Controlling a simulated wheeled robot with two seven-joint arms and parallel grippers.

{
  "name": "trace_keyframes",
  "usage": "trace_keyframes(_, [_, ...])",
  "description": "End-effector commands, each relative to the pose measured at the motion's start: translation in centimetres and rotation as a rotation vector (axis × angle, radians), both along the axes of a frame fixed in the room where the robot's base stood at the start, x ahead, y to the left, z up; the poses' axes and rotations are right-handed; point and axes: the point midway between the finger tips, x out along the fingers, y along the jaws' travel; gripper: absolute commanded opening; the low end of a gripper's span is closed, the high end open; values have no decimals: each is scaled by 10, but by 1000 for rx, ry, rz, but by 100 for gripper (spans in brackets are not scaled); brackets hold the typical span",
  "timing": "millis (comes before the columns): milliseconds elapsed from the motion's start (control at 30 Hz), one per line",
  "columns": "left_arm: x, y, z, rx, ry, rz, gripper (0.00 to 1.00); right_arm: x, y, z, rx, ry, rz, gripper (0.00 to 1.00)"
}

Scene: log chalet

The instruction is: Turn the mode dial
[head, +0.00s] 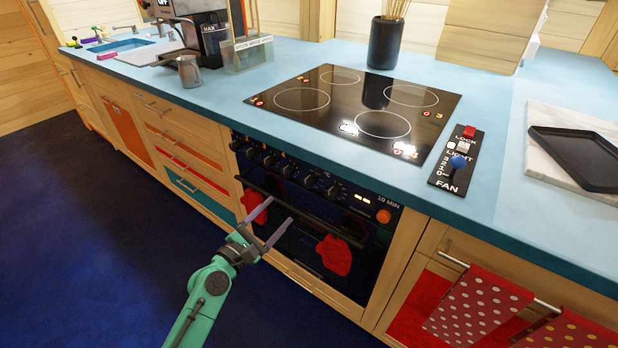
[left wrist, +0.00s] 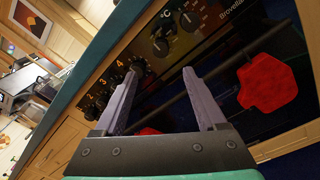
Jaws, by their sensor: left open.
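The oven front (head: 378,246) carries a row of dark dials under the counter edge. The mode dial appears to be the rightmost large dial (head: 332,192), though I cannot read its label; in the left wrist view it seems to be the upper right dial (left wrist: 190,21). Beside it is a dial marked °C (left wrist: 160,46). My left gripper (head: 279,211) is open and empty in front of the oven, below the dials and apart from them. In the left wrist view its two fingers (left wrist: 160,73) point towards the dial panel. My right gripper is not in view.
The oven handle bar (head: 300,208) runs below the dials, with red oven mitts (head: 334,256) hanging there. The blue counter edge (head: 410,196) juts above. A black hob (head: 355,105) and a switch panel (head: 456,160) lie on top. The floor in front is clear.

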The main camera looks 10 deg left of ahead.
Motion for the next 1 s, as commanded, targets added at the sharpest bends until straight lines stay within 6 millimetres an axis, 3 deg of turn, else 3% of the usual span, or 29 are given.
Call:
trace_keyframes(300, [79,-28,1,1,-2,-3,73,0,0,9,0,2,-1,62])
trace_keyframes(433, [106,-37,0,4,-1,-4,73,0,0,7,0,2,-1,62])
trace_keyframes(600, [121,-43,-1,6,1,-3,73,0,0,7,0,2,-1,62])
trace_keyframes(833, [121,-43,0,6,0,-3,73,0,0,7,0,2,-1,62])
trace_keyframes(1000, [121,-43,-1,7,1,-4,8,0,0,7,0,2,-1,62])
